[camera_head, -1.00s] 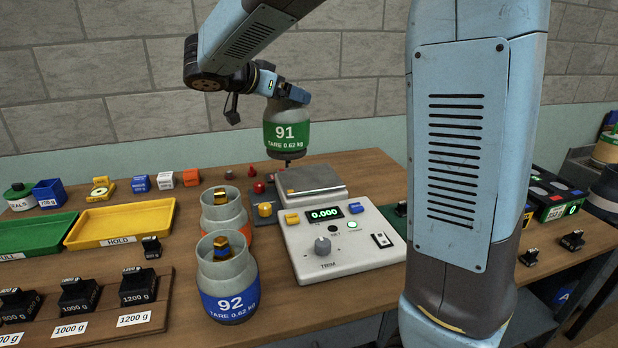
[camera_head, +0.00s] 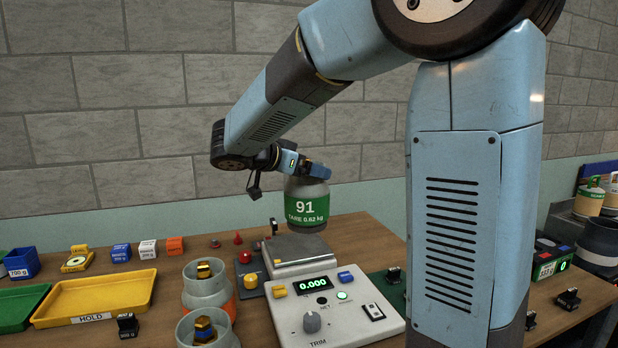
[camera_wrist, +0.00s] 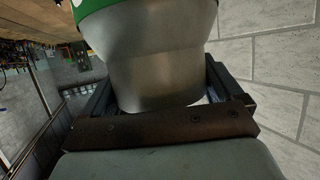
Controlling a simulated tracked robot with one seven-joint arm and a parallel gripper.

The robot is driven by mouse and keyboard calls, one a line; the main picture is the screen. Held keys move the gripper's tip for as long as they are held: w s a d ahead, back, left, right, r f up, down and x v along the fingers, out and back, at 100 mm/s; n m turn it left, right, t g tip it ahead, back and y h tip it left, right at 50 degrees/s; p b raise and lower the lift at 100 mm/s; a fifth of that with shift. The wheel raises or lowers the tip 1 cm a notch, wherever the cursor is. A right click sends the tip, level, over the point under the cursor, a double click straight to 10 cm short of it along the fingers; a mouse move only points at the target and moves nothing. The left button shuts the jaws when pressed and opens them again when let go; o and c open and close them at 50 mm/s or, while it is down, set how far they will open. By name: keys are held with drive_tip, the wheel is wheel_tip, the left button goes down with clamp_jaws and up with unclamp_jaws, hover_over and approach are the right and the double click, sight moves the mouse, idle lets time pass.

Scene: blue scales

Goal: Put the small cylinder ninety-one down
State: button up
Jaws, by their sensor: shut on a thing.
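The small cylinder ninety-one (camera_head: 307,205) is grey with a green band reading "91" and "TARE 0.62 kg". My gripper (camera_head: 302,170) is shut on its upper part and holds it upright, apart from everything below. In the head view it hangs in front of the wall, over the back of the scale's metal pan (camera_head: 298,250). In the wrist view the cylinder's grey body (camera_wrist: 150,65) fills the middle between the jaws, and its green band shows at the top edge. The jaw tips are partly hidden behind the cylinder.
The scale (camera_head: 330,318) reads 0.000 and its pan looks empty. Two grey cylinders with brass valves (camera_head: 205,290) stand left of it. A yellow HOLD tray (camera_head: 95,298) lies further left, with small coloured blocks (camera_head: 148,250) behind.

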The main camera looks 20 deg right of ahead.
drive_tip(key=w, duration=0.1)
drive_tip(key=w+f, duration=0.1)
drive_tip(key=w, duration=0.1)
drive_tip(key=w+f, duration=0.1)
drive_tip(key=w, duration=0.1)
drive_tip(key=shift+w+f, duration=0.1)
drive_tip(key=shift+f, duration=0.1)
drive_tip(key=w+f, duration=0.4)
drive_tip(key=f, duration=0.4)
drive_tip(key=shift+w+f, duration=0.25)
drive_tip(key=shift+f, duration=0.05)
drive_tip(key=o, duration=1.7)
drive_tip(key=shift+f, duration=0.1)
